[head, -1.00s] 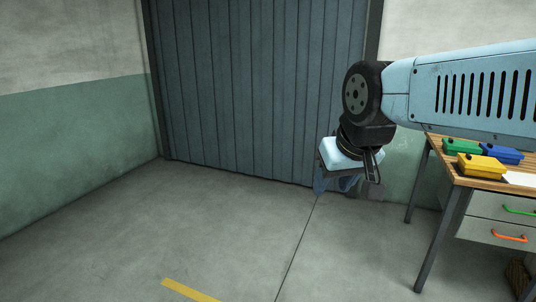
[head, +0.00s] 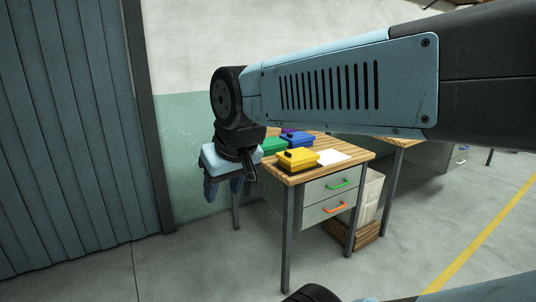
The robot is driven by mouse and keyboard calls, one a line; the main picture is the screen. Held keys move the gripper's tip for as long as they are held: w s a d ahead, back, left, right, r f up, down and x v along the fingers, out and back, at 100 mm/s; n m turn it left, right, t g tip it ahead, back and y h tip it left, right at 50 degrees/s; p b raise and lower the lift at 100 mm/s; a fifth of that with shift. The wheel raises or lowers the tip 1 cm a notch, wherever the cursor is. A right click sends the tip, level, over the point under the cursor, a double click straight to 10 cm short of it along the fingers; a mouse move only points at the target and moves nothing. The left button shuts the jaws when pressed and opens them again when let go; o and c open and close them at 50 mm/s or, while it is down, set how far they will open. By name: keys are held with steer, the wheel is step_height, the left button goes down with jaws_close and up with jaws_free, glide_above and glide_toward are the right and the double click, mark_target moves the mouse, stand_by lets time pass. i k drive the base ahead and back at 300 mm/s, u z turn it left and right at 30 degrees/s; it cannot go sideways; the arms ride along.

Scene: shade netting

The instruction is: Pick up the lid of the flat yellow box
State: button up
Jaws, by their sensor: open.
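The flat yellow box (head: 297,160) sits on the wooden top of a desk, near its front left part. Its lid (head: 298,155) appears closed, with a small dark knob or latch on top. My gripper (head: 222,190) hangs pointing down to the left of the desk, apart from the box. Its fingers look empty and open. My arm passes above the desk and hides part of its back.
Beside the yellow box are a blue box (head: 295,139), a green box (head: 273,146) and a partly hidden purple one. White paper (head: 333,157) lies right of it. The desk (head: 358,157) has green- and orange-handled drawers. Floor in front is clear.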

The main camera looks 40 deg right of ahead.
mark_target(300, 155)
steer(key=z, duration=0.35)
steer(key=i, duration=1)
steer(key=z, duration=0.45)
steer(key=k, duration=0.85)
steer(key=z, duration=0.15)
steer(key=i, duration=0.9)
steer(key=u, duration=0.1)
